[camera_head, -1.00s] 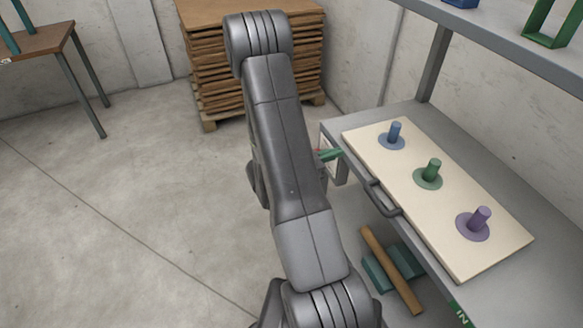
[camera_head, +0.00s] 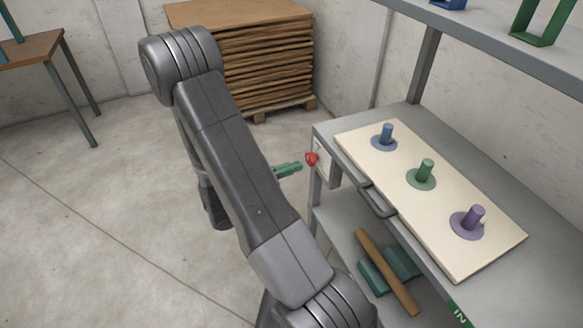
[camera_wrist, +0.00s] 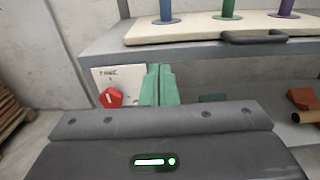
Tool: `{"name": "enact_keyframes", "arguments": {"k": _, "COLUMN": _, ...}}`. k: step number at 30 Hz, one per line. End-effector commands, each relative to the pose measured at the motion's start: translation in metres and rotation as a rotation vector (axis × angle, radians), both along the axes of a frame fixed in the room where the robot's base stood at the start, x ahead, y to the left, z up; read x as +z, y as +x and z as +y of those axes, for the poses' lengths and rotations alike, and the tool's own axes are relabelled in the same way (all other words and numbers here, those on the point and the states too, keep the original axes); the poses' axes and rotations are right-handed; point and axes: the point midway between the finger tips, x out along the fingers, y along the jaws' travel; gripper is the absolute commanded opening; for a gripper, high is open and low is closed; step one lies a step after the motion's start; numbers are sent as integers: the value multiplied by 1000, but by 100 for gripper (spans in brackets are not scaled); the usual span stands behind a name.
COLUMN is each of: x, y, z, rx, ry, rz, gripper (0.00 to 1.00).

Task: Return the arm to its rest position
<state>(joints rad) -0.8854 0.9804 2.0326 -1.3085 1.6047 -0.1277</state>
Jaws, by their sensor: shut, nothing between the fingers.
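My arm stands folded in front of the workbench in the head view, its elbow up at the upper left. My gripper (camera_head: 289,169) shows as green fingers poking out to the right from behind my arm link. In the wrist view the two green fingers (camera_wrist: 159,84) lie side by side, shut and empty. Their tips are left of a red knob (camera_head: 311,159) on the bench's end panel in the head view. In the wrist view the red knob (camera_wrist: 111,97) shows left of the fingers, on a white plate with lettering.
A cream board (camera_head: 440,228) with blue, green and purple pegs lies on the bench, a dark handle at its edge. A brown bar (camera_head: 388,272) lies on teal blocks below. A pallet stack (camera_head: 262,70) stands behind. Open floor lies to the left.

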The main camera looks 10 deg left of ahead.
Motion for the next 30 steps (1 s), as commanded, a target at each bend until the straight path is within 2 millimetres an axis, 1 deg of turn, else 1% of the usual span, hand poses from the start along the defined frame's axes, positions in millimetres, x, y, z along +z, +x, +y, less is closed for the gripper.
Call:
{"name": "enact_keyframes", "arguments": {"k": 7, "x": 0, "y": 1, "z": -1, "rx": 0, "ry": 0, "rz": 0, "gripper": 0}}
{"name": "enact_keyframes", "arguments": {"k": 11, "x": 0, "y": 6, "z": -8, "rx": -3, "ry": 0, "rz": 0, "gripper": 0}}
{"name": "enact_keyframes", "arguments": {"k": 30, "x": 0, "y": 53, "z": -75, "rx": -4, "ry": 1, "rz": 1, "gripper": 0}}
